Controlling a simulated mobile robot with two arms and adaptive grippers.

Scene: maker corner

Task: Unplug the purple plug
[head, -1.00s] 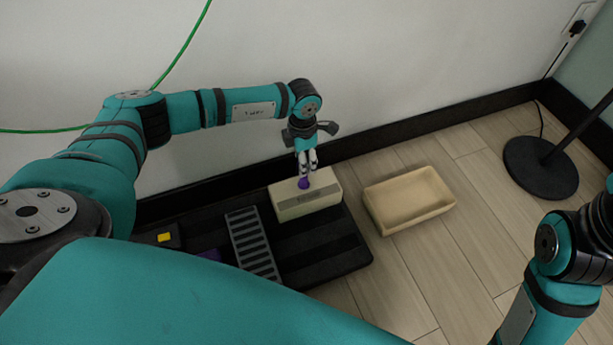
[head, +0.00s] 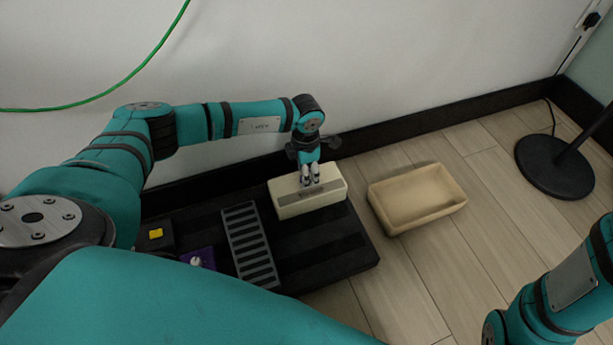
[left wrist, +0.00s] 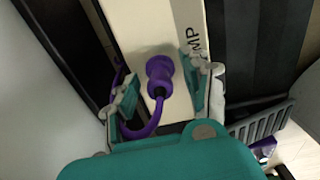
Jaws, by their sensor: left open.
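The purple plug (left wrist: 160,76) stands in the top of a cream box (left wrist: 146,28) in the left wrist view, with its purple cable (left wrist: 140,131) looping below it. My left gripper (left wrist: 163,82) is open, with one finger on each side of the plug and gaps visible between them. In the head view my left gripper (head: 310,176) points down onto the cream box (head: 305,205), and its fingers hide the plug. My right arm shows at the lower right of the head view, but its gripper is out of the picture.
The cream box stands on a black platform (head: 335,250) with a grey slotted strip (head: 247,243), a yellow-topped black block (head: 155,234) and a purple piece (head: 199,258). An empty beige tray (head: 400,215) lies to the right. A black stand base (head: 553,166) is further right.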

